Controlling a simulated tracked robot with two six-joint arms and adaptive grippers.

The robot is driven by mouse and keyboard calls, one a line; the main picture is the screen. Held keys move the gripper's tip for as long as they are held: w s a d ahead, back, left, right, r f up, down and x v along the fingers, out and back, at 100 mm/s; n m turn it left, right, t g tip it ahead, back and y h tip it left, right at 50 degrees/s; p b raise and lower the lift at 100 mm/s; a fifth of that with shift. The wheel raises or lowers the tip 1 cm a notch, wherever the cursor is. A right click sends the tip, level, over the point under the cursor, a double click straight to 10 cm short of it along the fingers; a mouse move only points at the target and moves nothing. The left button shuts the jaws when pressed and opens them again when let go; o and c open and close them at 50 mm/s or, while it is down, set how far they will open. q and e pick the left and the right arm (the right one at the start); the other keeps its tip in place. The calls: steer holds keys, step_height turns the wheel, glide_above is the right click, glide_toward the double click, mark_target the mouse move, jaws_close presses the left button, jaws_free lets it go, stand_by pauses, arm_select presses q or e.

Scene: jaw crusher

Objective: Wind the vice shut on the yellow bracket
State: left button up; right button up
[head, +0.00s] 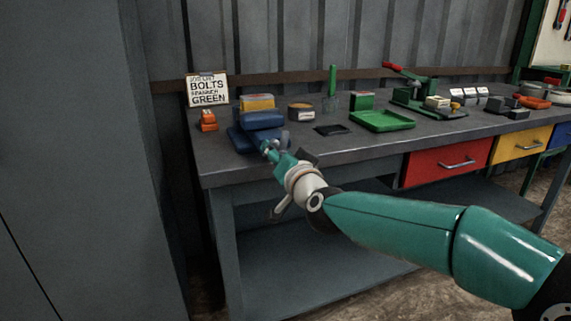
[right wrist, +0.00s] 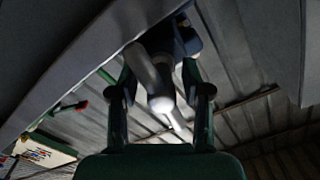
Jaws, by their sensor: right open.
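The blue vice (head: 242,140) stands at the left end of the bench. The yellow bracket (head: 258,103) shows at its top, behind the blue front jaw; whether the jaws touch it cannot be told. My right gripper (head: 273,147) is at the front of the vice and hides part of it. In the right wrist view my right gripper (right wrist: 160,88) is open, with a pale metal bar (right wrist: 150,75), apparently the vice's handle, between its fingers. Whether a finger touches the bar is too dark to tell. My left gripper is in neither view.
An orange object (head: 208,121) and a lettered sign (head: 207,90) stand left of the vice. A dark flat pad (head: 331,130), a green tray (head: 383,121) and a green press with a red lever (head: 412,92) lie to the right.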

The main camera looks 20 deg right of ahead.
steer(key=s, duration=1.1)
steer(key=shift+s+d, duration=0.15)
steer(key=shift+s, duration=0.15)
steer(key=shift+f, duration=0.1)
